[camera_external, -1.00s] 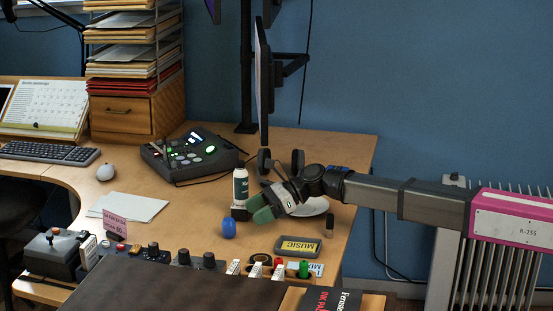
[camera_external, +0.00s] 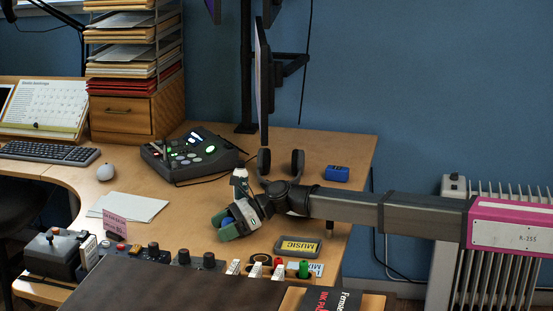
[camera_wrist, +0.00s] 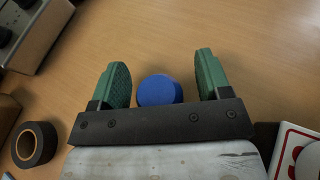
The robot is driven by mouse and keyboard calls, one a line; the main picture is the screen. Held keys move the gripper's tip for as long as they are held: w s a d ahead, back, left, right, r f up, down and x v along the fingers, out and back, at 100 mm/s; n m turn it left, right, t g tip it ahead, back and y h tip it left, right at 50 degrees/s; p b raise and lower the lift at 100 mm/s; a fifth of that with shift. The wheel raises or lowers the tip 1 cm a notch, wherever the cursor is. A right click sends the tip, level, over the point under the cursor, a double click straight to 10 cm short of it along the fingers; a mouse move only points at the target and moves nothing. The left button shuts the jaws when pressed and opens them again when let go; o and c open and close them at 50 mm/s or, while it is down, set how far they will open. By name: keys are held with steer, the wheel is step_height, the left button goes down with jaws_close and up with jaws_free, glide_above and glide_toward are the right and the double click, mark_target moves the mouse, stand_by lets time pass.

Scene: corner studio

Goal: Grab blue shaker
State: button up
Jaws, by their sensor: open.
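The blue shaker (camera_wrist: 158,90) is a small rounded blue object on the wooden desk. In the wrist view it sits between the two green fingers of my gripper (camera_wrist: 162,82), with a gap on each side. My gripper is open around it.
A tray with a yellow MUSIC label (camera_external: 299,247) lies to the right. A black tape roll (camera_wrist: 35,143) is at the wrist view's left. A blue box (camera_external: 336,173) and headphones (camera_external: 281,163) are farther back.

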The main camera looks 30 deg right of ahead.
steer(key=c, duration=1)
steer(key=shift+r, duration=0.15)
